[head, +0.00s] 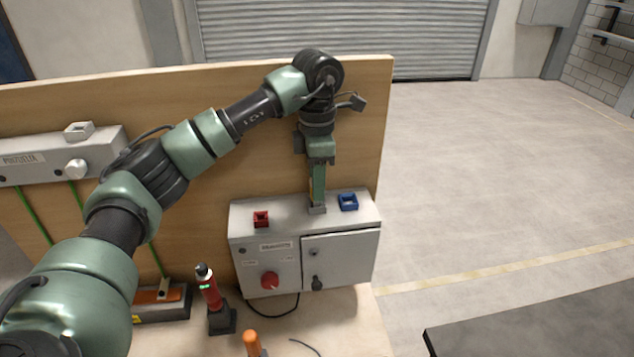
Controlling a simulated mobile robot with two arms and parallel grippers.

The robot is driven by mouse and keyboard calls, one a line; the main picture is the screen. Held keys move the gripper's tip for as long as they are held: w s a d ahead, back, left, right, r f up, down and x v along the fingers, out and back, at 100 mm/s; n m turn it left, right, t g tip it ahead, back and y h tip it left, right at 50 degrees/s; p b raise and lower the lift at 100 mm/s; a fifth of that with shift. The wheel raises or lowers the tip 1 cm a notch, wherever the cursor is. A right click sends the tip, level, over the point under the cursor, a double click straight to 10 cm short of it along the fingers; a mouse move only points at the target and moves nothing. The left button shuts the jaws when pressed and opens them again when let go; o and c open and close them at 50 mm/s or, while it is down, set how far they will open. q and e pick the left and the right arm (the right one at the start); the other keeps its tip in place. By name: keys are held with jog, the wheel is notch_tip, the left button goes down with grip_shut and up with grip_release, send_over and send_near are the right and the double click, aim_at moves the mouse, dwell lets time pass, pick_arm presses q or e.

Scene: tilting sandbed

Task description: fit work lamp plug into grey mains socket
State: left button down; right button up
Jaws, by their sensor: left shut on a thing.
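My left gripper (317,188) points straight down over the top of the light grey control box (347,245). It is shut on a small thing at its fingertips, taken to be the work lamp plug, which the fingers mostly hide. A small grey block (317,209) shows right under the fingertips, between the red and blue sockets. I cannot tell whether this block is the grey mains socket or part of the plug, or how far the plug is in. My right gripper is not in view.
A red socket (261,219) and a blue socket (348,201) flank the fingertips. A wooden panel (365,120) stands behind. A red device (210,290) with an orange handle (252,343) nearby stands on the bench. Another grey box (105,150) is at left.

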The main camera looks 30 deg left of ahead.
pick_arm(q)
jog(key=shift+f+b, duration=0.45)
jog(key=shift+f, duration=0.15)
jog(key=c, duration=1.1)
grip_release()
jog(key=shift+o, duration=0.2)
jog(key=o, duration=0.4)
jog(key=shift+r+p, duration=2)
jog(key=shift+r, duration=0.9)
jog(key=shift+r+p, duration=0.3)
jog(key=shift+r, duration=0.8)
